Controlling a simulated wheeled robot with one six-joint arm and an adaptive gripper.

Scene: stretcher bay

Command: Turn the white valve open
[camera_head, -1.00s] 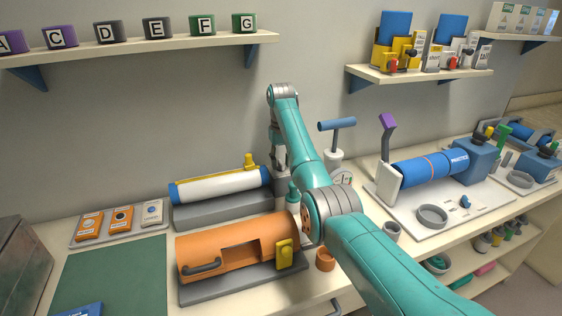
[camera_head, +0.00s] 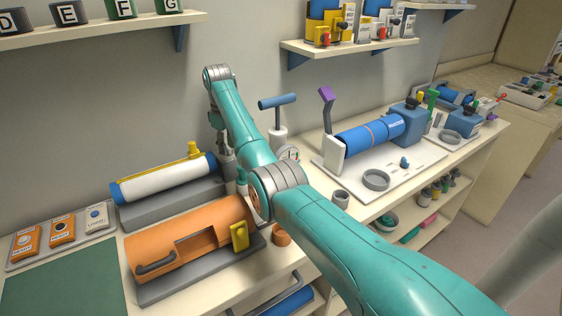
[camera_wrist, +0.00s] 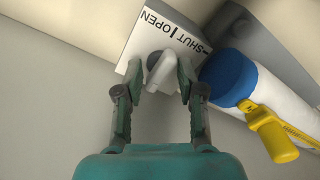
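The white valve (camera_wrist: 160,72) is a small rounded handle on a white plate (camera_wrist: 150,38) lettered OPEN and SHUT, in the wrist view. My gripper (camera_wrist: 160,80) has one finger on each side of the handle. The fingers stand apart, and a gap shows beside the handle on the left; contact on the right is unclear. In the head view my gripper (camera_head: 228,165) points down at the back of the bench, right of the white cylinder (camera_head: 165,182) with blue ends. There the valve is hidden by my arm.
The cylinder's blue end (camera_wrist: 228,76) and yellow lever (camera_wrist: 270,130) are close right of my gripper. An orange casing (camera_head: 190,238) lies in front, with an orange cup (camera_head: 281,236) beside it. A post with a blue T-handle (camera_head: 278,102) and a blue practice cylinder (camera_head: 365,137) stand right.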

